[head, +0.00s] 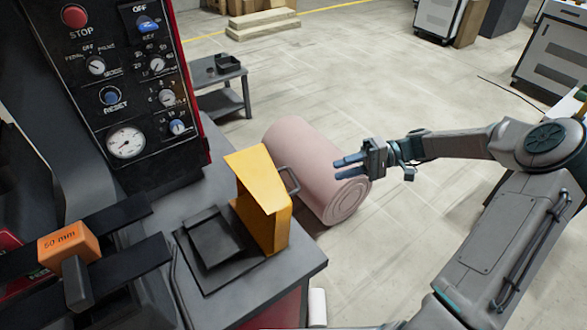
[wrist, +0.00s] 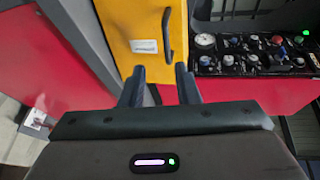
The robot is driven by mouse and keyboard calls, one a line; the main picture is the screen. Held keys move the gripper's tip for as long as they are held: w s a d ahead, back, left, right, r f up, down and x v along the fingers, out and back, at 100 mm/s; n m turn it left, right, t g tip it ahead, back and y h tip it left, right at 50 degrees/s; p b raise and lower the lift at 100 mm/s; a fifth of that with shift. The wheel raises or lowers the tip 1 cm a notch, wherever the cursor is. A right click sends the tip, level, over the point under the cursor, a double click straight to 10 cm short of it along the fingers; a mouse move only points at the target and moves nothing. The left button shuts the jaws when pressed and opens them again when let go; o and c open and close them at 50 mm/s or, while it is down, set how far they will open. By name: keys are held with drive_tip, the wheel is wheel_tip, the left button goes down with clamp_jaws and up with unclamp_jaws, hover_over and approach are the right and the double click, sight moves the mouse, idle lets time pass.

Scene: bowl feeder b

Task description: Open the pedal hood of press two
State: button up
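The yellow hood (head: 262,200) stands upright on the dark grey bench top of the press, beside a black pedal-like plate (head: 215,240). A dark bar handle (head: 289,180) sticks out from its right side. In the wrist view the yellow face (wrist: 145,20) fills the top middle, with a white label and the handle (wrist: 167,35) on it. My gripper (head: 348,166) is open and empty, to the right of the handle and apart from it. In the wrist view its two fingers (wrist: 160,86) point toward the yellow face, below the handle. No press number is readable.
The control panel (head: 125,80) with knobs and a gauge rises behind the bench. A large pinkish roll (head: 310,165) lies on the floor behind my gripper. An orange 50 mm block (head: 68,243) sits at the left. Open floor lies to the right.

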sight(293, 176)
drive_tip(key=shift+y, duration=0.4)
drive_tip(key=x, duration=0.4)
drive_tip(key=p+x, duration=0.1)
drive_tip(key=x, duration=0.3)
drive_tip(key=w+p+x, duration=0.1)
drive_tip(key=x, duration=0.4)
drive_tip(key=shift+a+r, duration=0.15)
clamp_jaws()
